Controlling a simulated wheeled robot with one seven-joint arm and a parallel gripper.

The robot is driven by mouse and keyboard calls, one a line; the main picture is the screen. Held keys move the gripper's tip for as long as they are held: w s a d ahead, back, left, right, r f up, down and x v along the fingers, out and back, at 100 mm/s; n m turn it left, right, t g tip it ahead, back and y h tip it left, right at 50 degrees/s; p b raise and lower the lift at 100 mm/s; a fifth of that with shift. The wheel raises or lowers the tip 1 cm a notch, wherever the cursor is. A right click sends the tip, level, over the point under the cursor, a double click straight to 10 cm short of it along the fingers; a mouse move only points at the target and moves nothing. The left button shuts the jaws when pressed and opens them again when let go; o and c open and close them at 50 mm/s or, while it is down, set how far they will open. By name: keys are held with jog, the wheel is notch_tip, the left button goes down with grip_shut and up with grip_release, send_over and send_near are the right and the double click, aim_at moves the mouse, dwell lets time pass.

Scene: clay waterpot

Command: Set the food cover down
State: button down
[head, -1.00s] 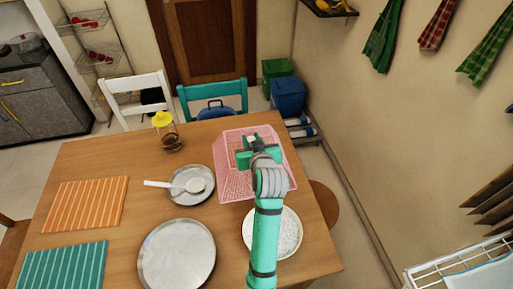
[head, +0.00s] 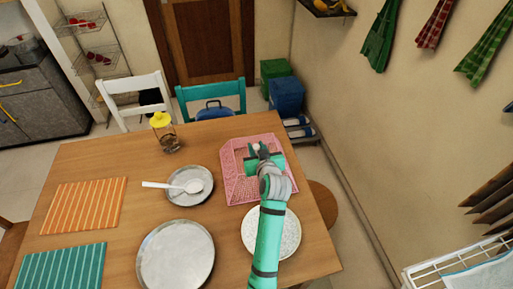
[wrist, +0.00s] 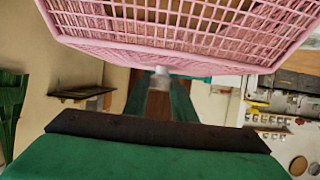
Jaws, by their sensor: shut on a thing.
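The food cover (head: 234,187) is a pink mesh cover with sloping sides, at the right far part of the wooden table in the head view. My gripper (head: 257,148) is over its top and shut on it, with the fingertips near its small white knob. In the wrist view the pink mesh (wrist: 190,20) fills the top of the picture, its edge slightly tilted. My arm hides part of the cover's right side. I cannot tell whether its rim touches the table.
A speckled white plate (head: 254,236) lies just in front of the cover, partly behind my arm. A metal plate with a white spoon (head: 192,187) is left of it. A larger metal plate (head: 175,255), striped mats and a yellow-topped jar (head: 164,130) stand further left.

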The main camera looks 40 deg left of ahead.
jog(key=shift+f, duration=0.1)
jog(key=c, duration=1.5)
grip_release()
jog(key=shift+o, duration=0.2)
jog(key=v, duration=1.2)
